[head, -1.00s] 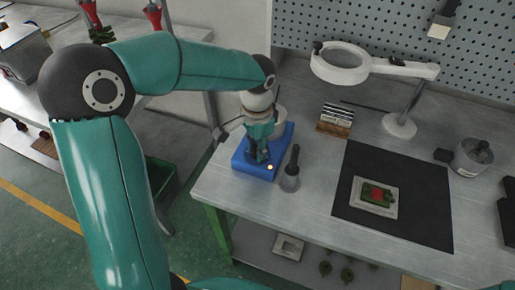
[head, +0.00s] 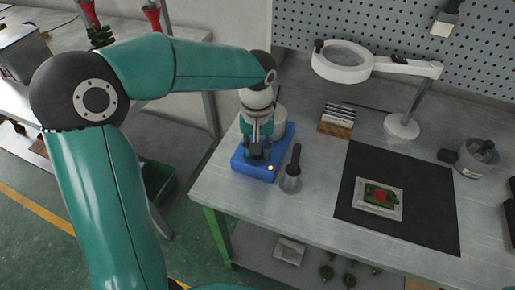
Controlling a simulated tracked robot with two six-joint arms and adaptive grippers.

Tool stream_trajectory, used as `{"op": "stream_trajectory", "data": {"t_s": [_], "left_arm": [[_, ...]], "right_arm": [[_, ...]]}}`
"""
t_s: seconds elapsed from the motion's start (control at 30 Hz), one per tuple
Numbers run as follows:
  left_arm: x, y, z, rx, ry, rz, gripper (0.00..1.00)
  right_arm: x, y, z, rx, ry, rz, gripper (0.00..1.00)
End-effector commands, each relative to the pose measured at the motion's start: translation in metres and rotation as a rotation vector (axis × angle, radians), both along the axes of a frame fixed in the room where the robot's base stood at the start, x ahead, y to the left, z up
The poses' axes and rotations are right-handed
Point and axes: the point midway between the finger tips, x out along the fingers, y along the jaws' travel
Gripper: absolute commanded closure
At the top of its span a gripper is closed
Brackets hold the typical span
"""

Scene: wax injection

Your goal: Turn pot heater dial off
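A pale round pot (head: 280,117) shows partly behind my wrist. My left gripper (head: 257,153) points down over the front of the heater, with its fingers close to the heater's front face. The gripper covers the place where a dial could be, so no dial shows. I cannot tell whether its fingers are open or shut, or touching anything. My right gripper is out of view.
A dark-handled tool (head: 292,172) stands just right of the heater. A wooden block with slats (head: 337,120), a magnifier lamp (head: 345,62), a black mat (head: 400,232) with a square mould (head: 378,198) and a grey container (head: 476,160) lie further right. The table's front-left edge is near.

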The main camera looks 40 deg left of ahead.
Motion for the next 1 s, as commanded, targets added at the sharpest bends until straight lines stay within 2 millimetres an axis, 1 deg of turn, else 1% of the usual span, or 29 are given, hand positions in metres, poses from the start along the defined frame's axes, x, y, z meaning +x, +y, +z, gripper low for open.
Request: {"op": "stream_trajectory", "data": {"t_s": [0.3,0.5,0.73,1.0], "left_arm": [[0.0018,0.0003,0.0008,0.001,-0.008,0.277,1.0],[0.002,0.0002,0.0013,0.0,-0.008,0.401,1.0],[0.0021,0.0002,0.0017,-0.001,-0.009,0.478,1.0],[0.0022,0.0003,0.002,-0.001,-0.009,0.499,1.0]], "right_arm": [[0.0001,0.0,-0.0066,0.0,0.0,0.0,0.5],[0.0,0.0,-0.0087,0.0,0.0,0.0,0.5],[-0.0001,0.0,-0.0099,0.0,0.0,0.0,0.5],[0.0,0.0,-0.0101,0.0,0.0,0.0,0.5]]}}
